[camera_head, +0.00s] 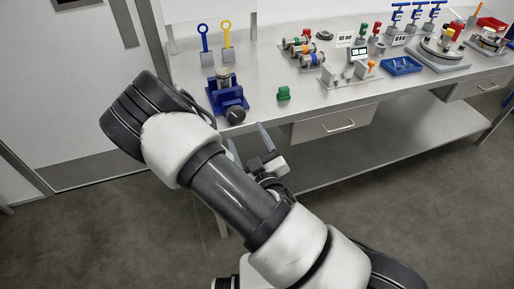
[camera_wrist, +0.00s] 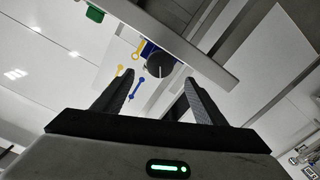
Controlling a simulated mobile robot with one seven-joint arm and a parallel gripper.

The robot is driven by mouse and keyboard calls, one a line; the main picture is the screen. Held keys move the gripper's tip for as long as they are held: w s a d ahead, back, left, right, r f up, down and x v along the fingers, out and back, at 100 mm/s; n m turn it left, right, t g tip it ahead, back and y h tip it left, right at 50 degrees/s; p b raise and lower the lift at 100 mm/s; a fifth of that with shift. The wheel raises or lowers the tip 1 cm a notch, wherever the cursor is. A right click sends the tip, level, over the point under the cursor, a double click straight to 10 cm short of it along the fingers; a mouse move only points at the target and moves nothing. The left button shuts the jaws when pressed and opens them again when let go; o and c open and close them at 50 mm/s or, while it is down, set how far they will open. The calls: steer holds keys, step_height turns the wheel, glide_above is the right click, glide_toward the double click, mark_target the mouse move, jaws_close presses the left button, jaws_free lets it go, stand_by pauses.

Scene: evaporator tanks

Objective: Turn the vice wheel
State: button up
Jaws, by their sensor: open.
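The blue vice (camera_head: 227,92) stands on the steel bench near its left front corner. Its dark round wheel (camera_head: 235,115) faces the front edge of the bench. In the wrist view the wheel (camera_wrist: 160,65) shows beyond my fingertips, with part of the blue vice (camera_wrist: 150,48) behind it. My gripper (camera_head: 250,139) is in front of the bench edge, a little below and to the right of the wheel, and apart from it. In the wrist view my gripper (camera_wrist: 158,76) has its two fingers wide apart with nothing between them.
A green block (camera_head: 284,93) sits right of the vice. Blue and yellow ring-topped tools (camera_head: 228,38) stand behind it. A blue tray (camera_head: 402,66) and several fittings are farther right. The bench's front edge and a drawer (camera_head: 335,123) are close to my gripper.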

steer(key=p+v, duration=0.5)
steer(key=v, duration=0.3)
steer(key=shift+s, duration=0.35)
steer(key=shift+d, duration=0.1)
